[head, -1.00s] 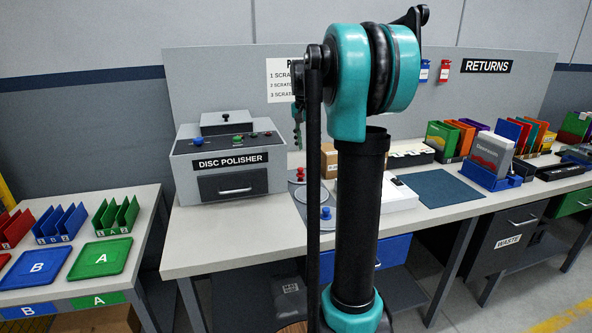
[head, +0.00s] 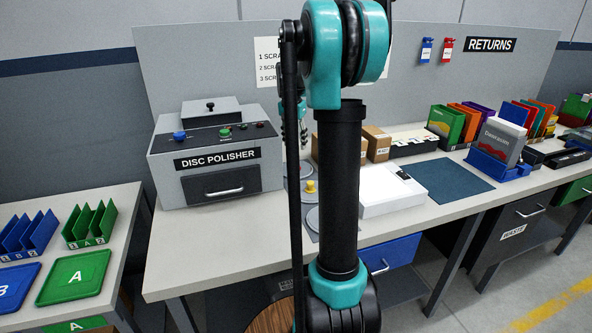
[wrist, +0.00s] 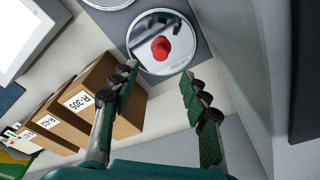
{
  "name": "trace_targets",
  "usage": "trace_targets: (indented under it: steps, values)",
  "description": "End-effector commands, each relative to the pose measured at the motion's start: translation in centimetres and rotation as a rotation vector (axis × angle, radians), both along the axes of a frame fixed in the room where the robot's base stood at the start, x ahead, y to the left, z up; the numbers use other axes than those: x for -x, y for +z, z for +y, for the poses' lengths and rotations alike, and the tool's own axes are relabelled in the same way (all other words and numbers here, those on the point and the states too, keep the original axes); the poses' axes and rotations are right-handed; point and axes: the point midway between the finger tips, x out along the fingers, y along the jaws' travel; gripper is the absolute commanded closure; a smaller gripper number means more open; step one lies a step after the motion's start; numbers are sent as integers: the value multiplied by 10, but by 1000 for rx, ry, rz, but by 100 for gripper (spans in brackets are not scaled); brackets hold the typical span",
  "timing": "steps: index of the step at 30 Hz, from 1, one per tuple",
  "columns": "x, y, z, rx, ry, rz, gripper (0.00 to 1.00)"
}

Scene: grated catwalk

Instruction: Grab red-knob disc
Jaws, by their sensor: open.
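The red-knob disc (wrist: 148,61) is a round, shiny disc lying flat on a dark grey mat in the wrist view, with a red knob (wrist: 161,48) at its middle. My gripper (wrist: 160,78) is open and empty, with its two green padded fingers either side, just below the disc in the picture. No finger visibly touches the disc. In the head view my gripper (head: 303,125) hangs behind my arm, above the bench beside the polisher. A yellow-knob disc (head: 310,187) shows near my arm.
The disc polisher (head: 217,165), with a blue knob (head: 179,136) on top, stands left of the mat. Cardboard boxes (wrist: 95,95) stand close to the left finger. A white box (head: 390,190) is right of my arm. Another disc (wrist: 108,3) shows at the wrist view's top edge.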

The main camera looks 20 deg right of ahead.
Motion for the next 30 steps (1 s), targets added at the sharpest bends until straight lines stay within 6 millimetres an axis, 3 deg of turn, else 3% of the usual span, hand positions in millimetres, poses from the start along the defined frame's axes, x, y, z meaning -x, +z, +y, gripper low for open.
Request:
trace_targets:
  steps: [6,14,21,30]
  values:
    - [-4,-35,-4,0,0,0,54]
    - [-6,-52,-5,0,1,0,54]
    - [-9,-85,-7,0,1,0,54]
    - [-10,-95,-9,0,1,0,54]
